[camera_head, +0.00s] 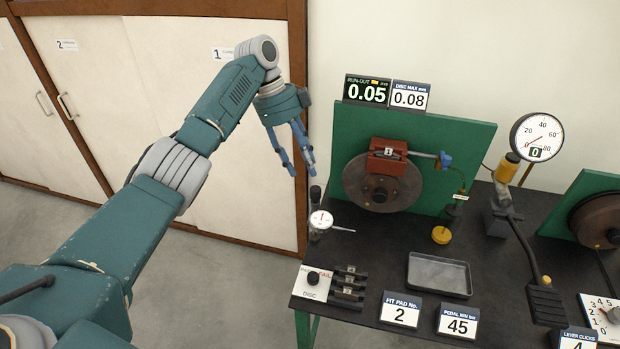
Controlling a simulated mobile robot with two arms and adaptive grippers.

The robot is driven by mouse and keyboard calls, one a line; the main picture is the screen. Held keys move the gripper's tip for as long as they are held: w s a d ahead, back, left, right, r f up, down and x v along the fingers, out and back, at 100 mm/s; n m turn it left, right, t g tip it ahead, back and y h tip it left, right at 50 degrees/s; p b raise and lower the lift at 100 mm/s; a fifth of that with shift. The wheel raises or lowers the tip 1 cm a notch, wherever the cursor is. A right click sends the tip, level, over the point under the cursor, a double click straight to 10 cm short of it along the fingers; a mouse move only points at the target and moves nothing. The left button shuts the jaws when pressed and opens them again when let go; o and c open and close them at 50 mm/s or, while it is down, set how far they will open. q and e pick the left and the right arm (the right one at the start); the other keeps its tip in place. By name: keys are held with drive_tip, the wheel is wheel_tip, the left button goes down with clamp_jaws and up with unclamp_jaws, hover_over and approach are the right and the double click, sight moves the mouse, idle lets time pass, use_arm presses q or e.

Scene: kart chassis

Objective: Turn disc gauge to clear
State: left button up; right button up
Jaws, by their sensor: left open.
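The disc gauge (320,221) is a small white round dial on an upright post at the left end of the black bench. A thin probe reaches right from it, below the brown disc (411,187); I cannot tell whether it touches the disc. My left gripper (301,172) hangs with its blue fingers pointing down, open and empty, above and slightly left of the gauge and apart from it. My right gripper is not in view.
A green board (468,155) stands behind the disc and a red caliper (388,160). Signs above read 0.05 (367,92) and 0.08 (408,97). A grey tray (440,290), pads (349,284) and a pedal (546,303) occupy the bench. Floor left of it is clear.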

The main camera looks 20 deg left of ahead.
use_arm(q)
drive_tip(key=shift+v, duration=2.25)
drive_tip(key=shift+d, duration=0.1)
